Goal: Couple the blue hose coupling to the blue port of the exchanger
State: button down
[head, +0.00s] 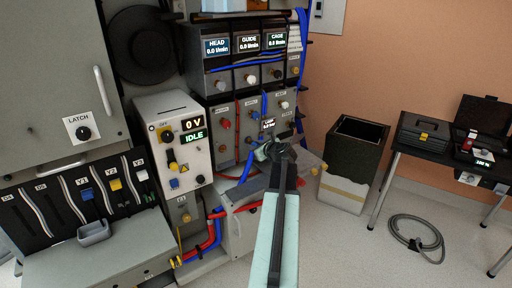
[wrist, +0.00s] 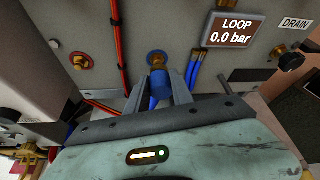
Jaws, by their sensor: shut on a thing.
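The blue hose coupling (wrist: 158,82) is a short blue cylinder between the two fingers of my gripper (wrist: 161,85) in the wrist view. My gripper is shut on it. A brass port (wrist: 157,58) with a blue edge shows directly beyond the coupling on the grey panel of the exchanger (wrist: 185,25). The coupling is nearly in line with this port; I cannot tell whether they touch. In the head view my gripper (head: 268,150) is in front of the lower cabinet face, and it hides the coupling and the port.
The LOOP display (wrist: 231,30) reads 0.0 bar. A red hose (wrist: 120,45) runs left of the port, and blue hoses (wrist: 196,70) run right of it. Another brass fitting (wrist: 79,61) is at left. A dark bin (head: 353,150) stands right of the cabinet.

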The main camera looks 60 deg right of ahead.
jog(key=shift+w+d, duration=0.1)
jog(key=shift+w, duration=0.15)
jog(key=shift+w+d, duration=0.15)
jog(key=shift+w, duration=0.15)
jog(key=shift+w+d, duration=0.1)
jog(key=shift+w, duration=0.2)
jog(key=shift+w+d, duration=0.15)
jog(key=shift+w, duration=0.2)
jog(key=shift+w, duration=0.1)
jog(key=c, duration=1)
grip_release()
jog(key=shift+c, duration=0.2)
